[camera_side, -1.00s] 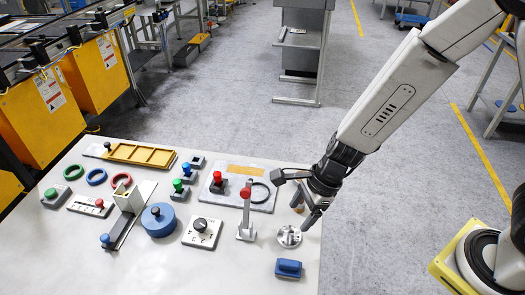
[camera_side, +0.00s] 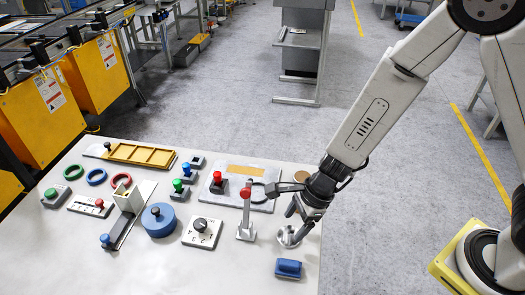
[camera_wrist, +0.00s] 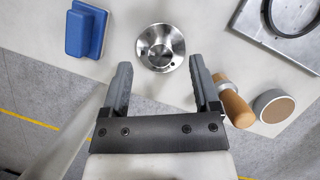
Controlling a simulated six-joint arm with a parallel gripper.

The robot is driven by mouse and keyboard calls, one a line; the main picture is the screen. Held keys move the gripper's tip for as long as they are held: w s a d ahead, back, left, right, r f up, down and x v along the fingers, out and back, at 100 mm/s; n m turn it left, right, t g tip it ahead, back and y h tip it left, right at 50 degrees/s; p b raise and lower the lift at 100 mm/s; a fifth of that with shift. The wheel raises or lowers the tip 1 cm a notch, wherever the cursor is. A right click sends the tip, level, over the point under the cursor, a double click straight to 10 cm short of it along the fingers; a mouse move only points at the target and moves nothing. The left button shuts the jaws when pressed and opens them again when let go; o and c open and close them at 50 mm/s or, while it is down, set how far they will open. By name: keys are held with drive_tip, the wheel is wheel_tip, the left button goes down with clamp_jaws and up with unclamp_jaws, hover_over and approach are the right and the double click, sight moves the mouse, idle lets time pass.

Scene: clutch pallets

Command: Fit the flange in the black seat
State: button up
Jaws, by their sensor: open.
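In the wrist view the flange lies ahead of and between the fingertips (camera_wrist: 160,66). The black seat appears to be the dark ring on a grey plate (camera_side: 258,205), behind the flange; my gripper partly hides its right side. A corner of this ring (camera_wrist: 268,20) shows in the wrist view.
A blue block (camera_side: 288,268) lies in front of the flange. A red-knobbed lever (camera_side: 246,222) stands to its left. A wooden-handled tool (camera_wrist: 237,105) lies close by my right finger, with a brown-topped round piece (camera_wrist: 273,106) beyond. The front left table is clear.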

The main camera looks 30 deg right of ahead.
sight(289, 234)
drive_tip(key=shift+x, duration=1.35)
clamp_jaws()
